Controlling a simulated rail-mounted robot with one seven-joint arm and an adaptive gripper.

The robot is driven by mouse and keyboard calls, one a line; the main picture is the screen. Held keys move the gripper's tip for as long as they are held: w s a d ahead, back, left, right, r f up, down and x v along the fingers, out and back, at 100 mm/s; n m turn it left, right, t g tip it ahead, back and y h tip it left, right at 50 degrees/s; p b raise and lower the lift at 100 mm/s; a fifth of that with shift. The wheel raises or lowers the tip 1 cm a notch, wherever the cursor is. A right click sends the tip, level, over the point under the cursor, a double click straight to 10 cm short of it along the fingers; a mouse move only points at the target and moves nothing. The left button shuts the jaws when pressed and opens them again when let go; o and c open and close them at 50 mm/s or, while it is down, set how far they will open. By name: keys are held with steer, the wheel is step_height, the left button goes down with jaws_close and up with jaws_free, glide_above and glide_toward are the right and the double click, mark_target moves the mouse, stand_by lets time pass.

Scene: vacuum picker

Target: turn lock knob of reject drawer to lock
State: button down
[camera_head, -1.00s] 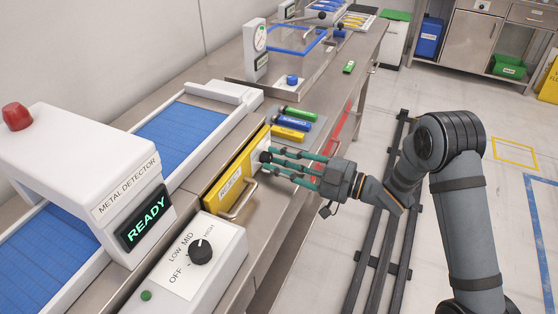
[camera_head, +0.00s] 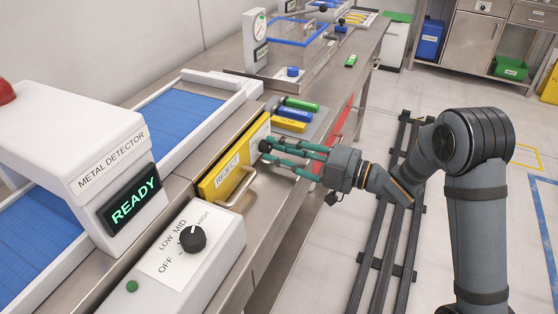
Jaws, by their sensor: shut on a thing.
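The reject drawer (camera_head: 228,172) has a yellow front with a "REJECT" label and a metal bar handle (camera_head: 238,189). It looks closed in the side of the bench. A small dark lock knob (camera_head: 264,146) sits on the pale panel (camera_head: 257,134) at the drawer's far end. My gripper (camera_head: 267,148) reaches in from the right, with its teal fingers shut on the lock knob. The fingertips partly cover the knob, and I cannot tell which way it is turned.
A control box (camera_head: 190,262) with a black OFF-LOW-MID-HIGH dial stands in front of the drawer. The metal detector (camera_head: 100,170) reads READY at left. Green, blue and yellow bars (camera_head: 292,114) lie just beyond the drawer.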

steer(key=shift+s+a+f+n+b, duration=0.1)
steer(key=shift+s+n+b, duration=0.1)
steer(key=shift+n+b, duration=1.3)
steer(key=shift+b, duration=0.35)
steer(key=c, duration=1.7)
jaws_free()
steer(key=shift+c, duration=0.2)
steer(key=v, duration=1.2)
